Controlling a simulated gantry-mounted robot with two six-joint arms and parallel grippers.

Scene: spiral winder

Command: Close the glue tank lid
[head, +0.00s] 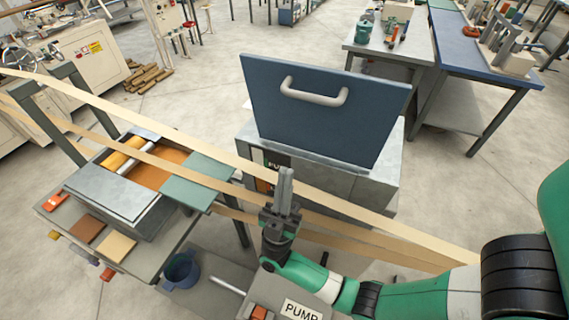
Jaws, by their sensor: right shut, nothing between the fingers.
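A dark blue lid (320,122) with a pale bar handle (314,92) stands raised, tilted slightly back, on a grey metal cabinet (383,178) that looks like the glue tank. The tank's opening is hidden behind or under the lid. My right gripper (286,190) points up in front of the cabinet's left part, below the lid and apart from the handle. Its fingers are together and hold nothing. My left gripper is not in the head view.
Tan paper strips (240,163) run diagonally across, close to my right gripper. A tray of orange liquid (155,172) is on the left stand. A pump box (290,300) and a blue bucket (181,270) are in front. Worktables (485,60) stand at back right.

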